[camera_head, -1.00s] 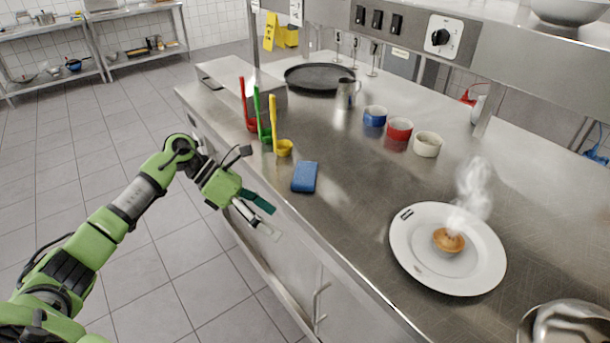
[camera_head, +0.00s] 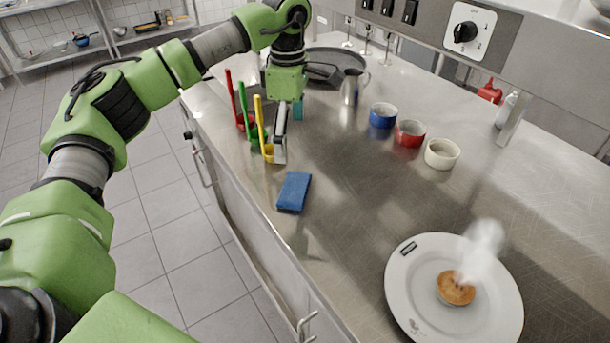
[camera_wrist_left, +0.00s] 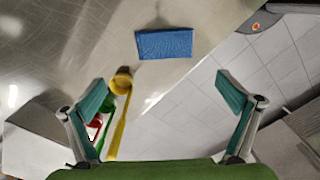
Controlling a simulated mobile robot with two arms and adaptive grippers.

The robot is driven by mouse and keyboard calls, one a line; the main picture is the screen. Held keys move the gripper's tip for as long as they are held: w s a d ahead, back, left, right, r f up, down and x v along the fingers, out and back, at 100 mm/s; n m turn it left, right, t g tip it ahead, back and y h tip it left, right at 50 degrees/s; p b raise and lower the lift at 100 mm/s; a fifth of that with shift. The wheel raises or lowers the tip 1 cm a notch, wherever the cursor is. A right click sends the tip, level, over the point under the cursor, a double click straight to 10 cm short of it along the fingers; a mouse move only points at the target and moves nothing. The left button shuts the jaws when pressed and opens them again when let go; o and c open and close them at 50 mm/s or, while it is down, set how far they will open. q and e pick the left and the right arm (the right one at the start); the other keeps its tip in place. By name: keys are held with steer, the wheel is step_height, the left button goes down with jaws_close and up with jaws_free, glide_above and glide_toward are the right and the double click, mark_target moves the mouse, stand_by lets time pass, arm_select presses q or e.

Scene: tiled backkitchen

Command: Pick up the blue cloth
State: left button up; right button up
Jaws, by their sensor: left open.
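The blue cloth (camera_head: 294,192) is a small folded rectangle lying flat on the steel counter near its front left edge. In the left wrist view the cloth (camera_wrist_left: 164,43) lies ahead of the fingers, at the top middle. My left gripper (camera_head: 290,136) is over the counter beyond the cloth, next to the ladles, pointing down. In the left wrist view the gripper (camera_wrist_left: 165,100) has its two teal-padded fingers spread wide, with a gap between them and the cloth. It holds nothing. My right gripper is in neither view.
Red, green and yellow ladles (camera_head: 267,151) stand close beside my left gripper. Blue, red and cream bowls (camera_head: 441,154), a metal jug (camera_head: 351,87) and a dark round pan (camera_head: 335,64) are farther back. A white plate (camera_head: 403,284) holds a steaming pie (camera_head: 456,289). Counter around the cloth is clear.

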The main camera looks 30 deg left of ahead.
arm_select(q)
steer(key=p, duration=0.1)
glide_toward(291, 185)
steer(key=shift+s+a+f, duration=0.1)
steer(key=shift+s+f, duration=0.3)
steer(key=shift+s, duration=0.1)
steer(key=shift+w+f, duration=0.2)
steer(key=shift+f, duration=0.35)
steer(key=shift+w+f, duration=0.15)
steer(key=shift+f, duration=0.45)
steer(key=shift+s+f+p, duration=0.1)
steer(key=shift+f+p, duration=0.9)
step_height(291, 185, down, 3)
steer(key=shift+r+p, duration=0.2)
steer(key=shift+p, duration=0.15)
steer(key=shift+f, duration=0.5)
steer(key=shift+c, duration=0.4)
steer(key=c, duration=0.9)
steer(key=shift+c, duration=0.6)
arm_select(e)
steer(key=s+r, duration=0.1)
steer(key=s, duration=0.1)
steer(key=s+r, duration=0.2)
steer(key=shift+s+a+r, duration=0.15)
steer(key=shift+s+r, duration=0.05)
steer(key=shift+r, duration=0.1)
